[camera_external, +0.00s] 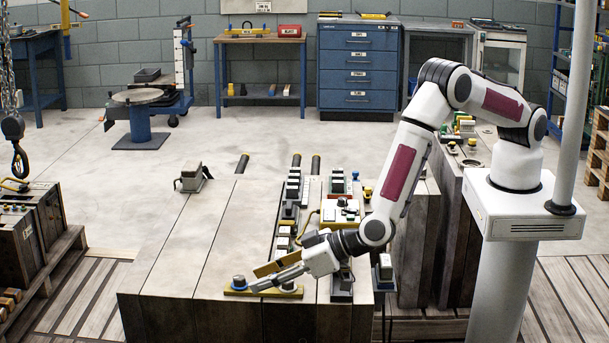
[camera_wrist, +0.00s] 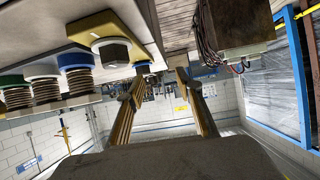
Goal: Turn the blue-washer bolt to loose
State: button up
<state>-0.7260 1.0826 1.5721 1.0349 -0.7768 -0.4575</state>
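The blue-washer bolt (camera_external: 239,282) has a dark head over a blue ring. It stands at the left end of a flat yellow plate on the pale bench top (camera_external: 205,245). A second dark bolt (camera_external: 289,286) is at the plate's right end. My gripper (camera_external: 256,279) is low over the plate, its fingers pointing left toward the blue-washer bolt. In the wrist view, the fingers (camera_wrist: 160,74) are apart with nothing seen between them. A small blue part (camera_wrist: 143,67) shows by the left fingertip; contact cannot be told. The yellow plate with a dark hex head (camera_wrist: 113,51) is near it.
Dark blocks (camera_external: 284,242) and a yellow-and-white unit (camera_external: 340,211) stand on the bench near my arm. The bench's left part is mostly clear. Ribbed posts with blue (camera_wrist: 76,63), white (camera_wrist: 41,72) and green (camera_wrist: 11,82) collars line the wrist view's left.

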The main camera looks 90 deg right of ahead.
aim_at(244, 277)
jog(key=shift+s+d+r+m+t+h, duration=0.15)
jog(key=shift+s+d+m+t+h, duration=0.2)
jog(key=shift+s+d, duration=0.25)
jog(key=shift+s+d+r+m+t+h, duration=0.15)
jog(key=shift+s+d+m+h, duration=0.1)
jog(key=shift+s+d+h, duration=0.3)
jog(key=shift+w+f, duration=0.1)
jog(key=shift+w, duration=0.05)
jog(key=shift+x, duration=3.75)
grip_shut()
